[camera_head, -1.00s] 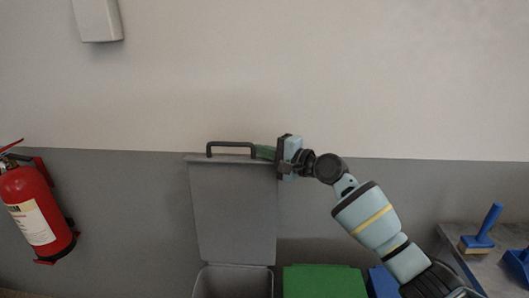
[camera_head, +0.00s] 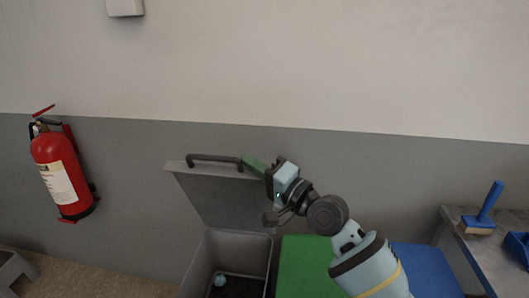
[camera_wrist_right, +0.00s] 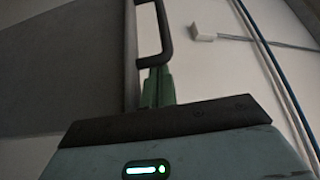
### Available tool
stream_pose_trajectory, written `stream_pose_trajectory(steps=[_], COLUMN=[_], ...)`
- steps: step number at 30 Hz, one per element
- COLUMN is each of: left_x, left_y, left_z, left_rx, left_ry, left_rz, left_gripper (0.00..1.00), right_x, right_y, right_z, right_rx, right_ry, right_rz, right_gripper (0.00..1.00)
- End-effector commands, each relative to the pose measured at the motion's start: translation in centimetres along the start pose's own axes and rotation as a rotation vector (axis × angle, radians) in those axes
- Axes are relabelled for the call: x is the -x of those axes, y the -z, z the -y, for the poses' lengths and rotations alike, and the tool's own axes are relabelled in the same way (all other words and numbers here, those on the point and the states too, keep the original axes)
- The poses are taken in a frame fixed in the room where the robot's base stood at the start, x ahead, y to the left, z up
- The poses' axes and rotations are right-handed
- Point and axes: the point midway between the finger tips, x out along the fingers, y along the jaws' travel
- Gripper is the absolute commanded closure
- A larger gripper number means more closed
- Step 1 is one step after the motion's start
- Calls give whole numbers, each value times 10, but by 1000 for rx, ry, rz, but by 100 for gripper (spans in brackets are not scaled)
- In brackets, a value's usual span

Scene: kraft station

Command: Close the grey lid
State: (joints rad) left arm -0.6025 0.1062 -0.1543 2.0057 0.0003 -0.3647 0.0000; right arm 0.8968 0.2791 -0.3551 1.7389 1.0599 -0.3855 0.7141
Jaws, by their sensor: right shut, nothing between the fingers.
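My left gripper is not in view.
Beside the bin are a green lid (camera_head: 304,265) and a blue lid (camera_head: 425,270), both flat. A fire extinguisher (camera_head: 60,175) hangs on the wall at left. A grey table (camera_head: 480,250) with a blue-handled brush (camera_head: 485,210) stands at right.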

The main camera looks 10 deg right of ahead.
Motion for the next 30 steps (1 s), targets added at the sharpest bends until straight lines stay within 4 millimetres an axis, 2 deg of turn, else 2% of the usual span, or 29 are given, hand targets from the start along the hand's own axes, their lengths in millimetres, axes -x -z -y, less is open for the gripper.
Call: stream_pose_trajectory(steps=[1,3,10,15,24,30], left_x=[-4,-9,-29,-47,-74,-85], left_y=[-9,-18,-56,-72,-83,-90], left_z=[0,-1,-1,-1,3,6], left_rx=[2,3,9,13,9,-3], left_ry=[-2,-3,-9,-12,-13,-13], left_rz=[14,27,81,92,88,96], left_gripper=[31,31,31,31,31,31], right_x=[7,16,54,80,112,123], right_y=[-18,-37,-100,-142,-194,-213], right_z=[-9,-12,-27,-42,-69,-82], right_rx=[20,63,215,323,447,449], right_ry=[12,38,128,192,273,273], right_rz=[5,6,7,7,3,3], right_gripper=[100,100,100,100,100,100])
